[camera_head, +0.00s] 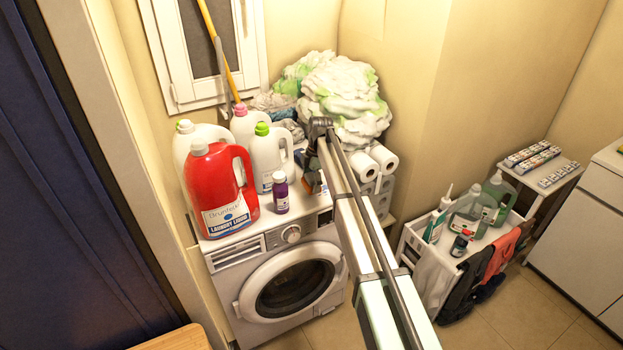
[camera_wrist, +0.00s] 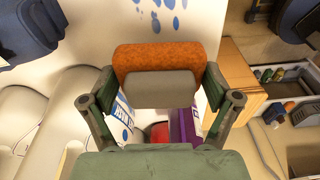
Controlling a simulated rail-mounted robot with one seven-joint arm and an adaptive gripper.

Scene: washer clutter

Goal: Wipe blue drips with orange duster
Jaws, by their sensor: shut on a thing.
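The orange duster (camera_wrist: 160,57) has a fuzzy orange pad and a grey block behind it. My gripper (camera_wrist: 160,98) is shut on it, with one finger on each side, in the wrist view. Several blue drips (camera_wrist: 155,22) show on a white surface at the top of the wrist view, apart from the pad in the picture. Whether the pad touches the surface cannot be told. In the head view my arm reaches over the washing machine (camera_head: 288,277), and a bit of orange shows by my gripper. My arm hides part of the machine's top, and I cannot make out drips there.
A red detergent jug (camera_head: 215,187), white bottles (camera_head: 267,155) and a purple bottle (camera_head: 281,192) crowd the washer's left side. Paper rolls (camera_head: 384,158) and piled cloth (camera_head: 345,95) stand at the back right. A bottle-filled cart (camera_head: 432,270) stands at the right.

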